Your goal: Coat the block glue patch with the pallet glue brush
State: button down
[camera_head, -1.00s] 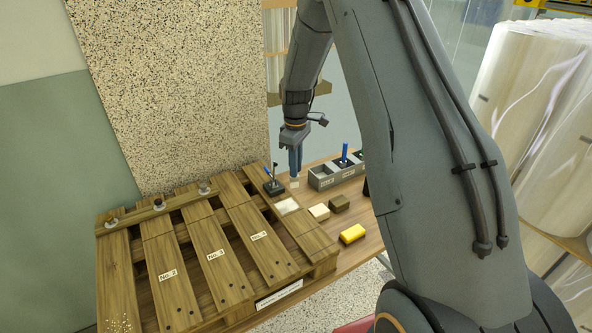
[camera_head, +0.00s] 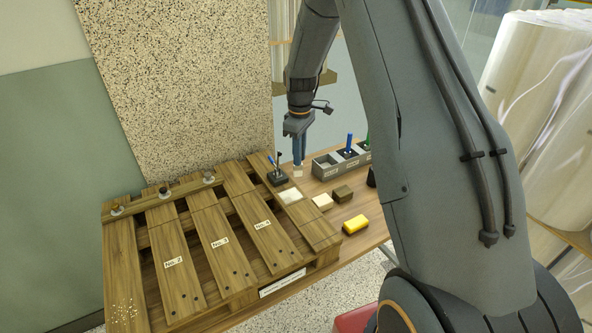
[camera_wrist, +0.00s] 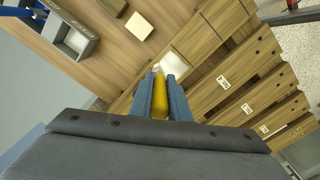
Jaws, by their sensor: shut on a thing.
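My gripper (camera_head: 299,162) points down beside the pallet's (camera_head: 180,262) back right corner. In the wrist view my gripper (camera_wrist: 160,85) has its blue fingers shut on a yellow-handled brush (camera_wrist: 159,100) with a pale tip; its handle is mostly hidden between the fingers. A pale square patch (camera_head: 291,196) lies on the pallet's right end, apart from the brush in the head view. The patch also shows in the wrist view (camera_wrist: 189,68), just beyond the fingertips. A cream block (camera_head: 322,202) sits on the table right of the patch; it also shows in the wrist view (camera_wrist: 139,27).
A black holder (camera_head: 278,179) with an upright blue stick stands near the patch. A brown block (camera_head: 343,193) and a yellow block (camera_head: 355,224) lie on the table. A grey compartment tray (camera_head: 327,168) behind them holds blue-handled and green-handled tools. Metal fittings (camera_head: 208,178) stand on the pallet's back board.

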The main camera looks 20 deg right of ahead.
jog(key=s+a, duration=0.4)
jog(key=a, duration=0.3)
jog(key=shift+w+d+f+b, duration=0.1)
jog(key=shift+f+b, duration=0.6)
jog(key=shift+f, duration=0.75)
jog(key=shift+d+f+b, duration=0.1)
jog(key=shift+f+b, duration=0.55)
jog(key=shift+f, duration=0.75)
jog(key=shift+f+b, duration=0.3)
jog(key=shift+f, duration=0.35)
jog(key=shift+w+d+r, duration=0.1)
jog(key=shift+w+d, duration=0.1)
jog(key=shift+d, duration=0.75)
jog(key=shift+w+d, duration=0.15)
jog(key=shift+d, duration=0.85)
jog(key=shift+a, duration=0.1)
